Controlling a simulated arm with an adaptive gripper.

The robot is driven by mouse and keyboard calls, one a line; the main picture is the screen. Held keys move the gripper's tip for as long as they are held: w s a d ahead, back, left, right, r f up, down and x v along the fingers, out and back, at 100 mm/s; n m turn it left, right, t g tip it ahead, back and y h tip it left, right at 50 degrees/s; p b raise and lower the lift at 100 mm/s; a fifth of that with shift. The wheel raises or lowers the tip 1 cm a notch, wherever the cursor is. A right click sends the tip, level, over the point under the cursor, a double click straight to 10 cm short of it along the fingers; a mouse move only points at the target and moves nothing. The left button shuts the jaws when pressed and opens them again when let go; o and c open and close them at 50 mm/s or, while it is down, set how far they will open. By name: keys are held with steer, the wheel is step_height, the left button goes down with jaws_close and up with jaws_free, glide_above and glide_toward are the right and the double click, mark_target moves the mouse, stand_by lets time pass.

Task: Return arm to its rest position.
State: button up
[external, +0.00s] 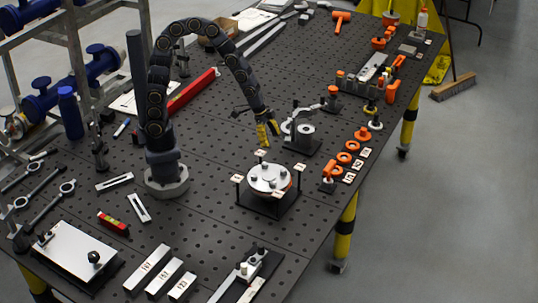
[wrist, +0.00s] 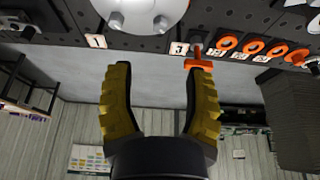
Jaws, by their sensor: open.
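My gripper (external: 267,133) has yellow fingers and is held in the air above the perforated black table, just behind a round silver disc fixture (external: 268,178). My arm arches up from its round base and down to the gripper. In the wrist view my gripper (wrist: 158,95) has its two fingers spread apart with nothing between them. The silver disc fixture shows at the top of the wrist view (wrist: 145,12), apart from the fingers.
A small clamp stand (external: 303,130) is close to the right of my gripper. Orange rings (external: 352,146) and numbered tags line the right edge. A red level (external: 190,93) lies behind my arm. A silver plate (external: 75,250) is front left. Bare table lies left of the disc fixture.

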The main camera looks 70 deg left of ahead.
steer(key=s+a+r+n+g+y, duration=0.1)
steer(key=s+a+r+n, duration=0.2)
steer(key=s, duration=0.4)
steer(key=s+a+r+n+g+y, duration=0.1)
steer(key=s+a+r+n+g, duration=0.1)
steer(key=s+a, duration=0.3)
steer(key=s+a+r+n+g+y, duration=0.1)
steer(key=s+a+r+n+g, duration=0.1)
steer(key=s, duration=0.9)
step_height(320, 180, up, 2)
steer(key=a+n, duration=0.1)
steer(key=a, duration=0.1)
steer(key=shift+a+r+n, duration=0.25)
steer(key=shift+a+n, duration=0.15)
